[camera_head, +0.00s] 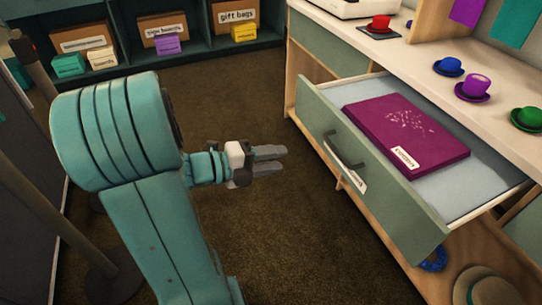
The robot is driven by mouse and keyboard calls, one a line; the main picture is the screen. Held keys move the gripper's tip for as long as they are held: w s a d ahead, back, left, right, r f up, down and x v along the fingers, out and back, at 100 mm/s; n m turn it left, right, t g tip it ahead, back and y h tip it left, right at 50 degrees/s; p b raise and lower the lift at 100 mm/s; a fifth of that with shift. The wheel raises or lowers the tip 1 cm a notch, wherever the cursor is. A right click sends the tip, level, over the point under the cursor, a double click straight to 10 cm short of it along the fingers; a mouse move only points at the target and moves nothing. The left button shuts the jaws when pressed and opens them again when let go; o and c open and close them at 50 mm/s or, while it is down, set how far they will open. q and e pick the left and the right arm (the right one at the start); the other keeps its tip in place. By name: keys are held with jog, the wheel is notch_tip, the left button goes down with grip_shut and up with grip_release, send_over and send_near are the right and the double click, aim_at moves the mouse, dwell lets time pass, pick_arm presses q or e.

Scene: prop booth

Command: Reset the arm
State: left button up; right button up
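My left arm (150,190) is teal and comes in from the left. Its grey gripper (284,159) is held over the brown floor, pointing right. The two fingers show a small gap with nothing between them. The gripper is to the left of the open drawer (375,190) and apart from its front and handle. My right gripper is not in view.
The pulled-out drawer holds a flat magenta box (405,130) with a white label. Shelves with boxes (160,30) line the back. Floor between is clear.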

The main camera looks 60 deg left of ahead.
pick_arm(q)
jog(key=shift+s, duration=0.1)
dwell(0.5)
jog(key=w+d+f+n+g, duration=0.1)
jog(key=w+d+f+n, duration=0.1)
jog(key=w+f+n, duration=0.8)
jog(key=w+d+f+n+g, duration=0.4)
jog(key=d+f+n, duration=0.1)
jog(key=d+f, duration=0.5)
jog(key=s+d+f+n+g+h, duration=0.25)
jog(key=s+d+f+g, duration=0.3)
jog(key=d+f, duration=0.35)
jog(key=s+d+f+n+g+h, duration=0.1)
jog(key=s+d+f+n+g, duration=0.2)
jog(key=s+d+f+g, duration=0.5)
notch_tip(320, 180, up, 27)
jog(key=d+t+p, duration=0.2)
jog(key=t+p, duration=0.1)
jog(key=p, duration=2.2)
jog(key=shift+w+d, duration=0.15)
jog(key=shift+w, duration=0.15)
jog(key=shift+y, duration=0.25)
